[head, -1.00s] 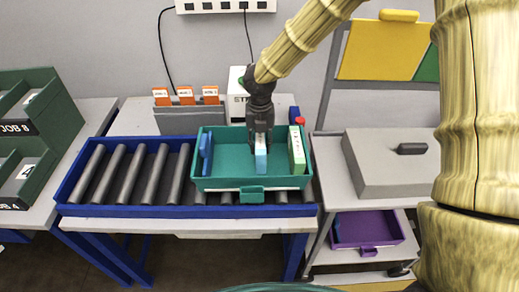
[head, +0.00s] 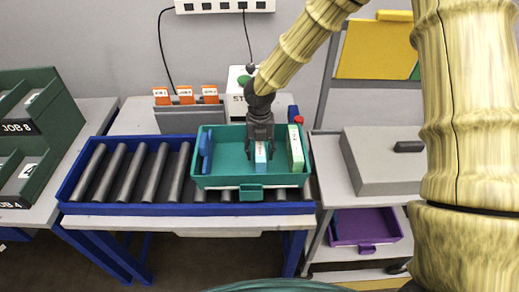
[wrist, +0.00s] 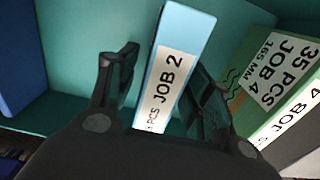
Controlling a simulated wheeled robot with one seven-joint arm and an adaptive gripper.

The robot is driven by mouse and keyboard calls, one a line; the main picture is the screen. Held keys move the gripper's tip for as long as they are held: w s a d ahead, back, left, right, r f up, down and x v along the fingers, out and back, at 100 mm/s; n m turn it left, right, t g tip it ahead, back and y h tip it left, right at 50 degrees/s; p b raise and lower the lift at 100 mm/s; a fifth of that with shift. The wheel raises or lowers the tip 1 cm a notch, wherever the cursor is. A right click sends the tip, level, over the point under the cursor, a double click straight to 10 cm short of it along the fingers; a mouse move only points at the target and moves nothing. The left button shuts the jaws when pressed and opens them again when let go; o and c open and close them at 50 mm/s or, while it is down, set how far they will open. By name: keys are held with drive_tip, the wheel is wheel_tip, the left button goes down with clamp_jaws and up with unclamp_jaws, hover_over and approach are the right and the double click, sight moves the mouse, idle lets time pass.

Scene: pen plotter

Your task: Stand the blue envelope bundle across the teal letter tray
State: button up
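The light blue envelope bundle (head: 260,165) stands on edge in the teal letter tray (head: 222,183), right of its middle. Its narrow edge with a white "JOB 2" label (wrist: 167,82) faces up in the wrist view. My gripper (head: 260,150) is over the bundle, with a finger on each side. In the wrist view my gripper (wrist: 165,85) is open: a gap shows between the left finger and the bundle. The right finger is close to the bundle, and I cannot tell whether it touches. The bundle's lower part is partly hidden.
A green "JOB 4" bundle (head: 295,148) stands at the tray's right side, close to my right finger. A darker blue piece (head: 206,150) is at the tray's left wall. The tray sits on a roller conveyor (head: 130,172). The tray floor between blue piece and bundle is clear.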

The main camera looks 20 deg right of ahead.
drive_tip(key=shift+r, duration=0.15)
wheel_tip(320, 180, up, 12)
drive_tip(key=b, duration=0.1)
drive_tip(key=shift+b, duration=0.3)
idle(0.3)
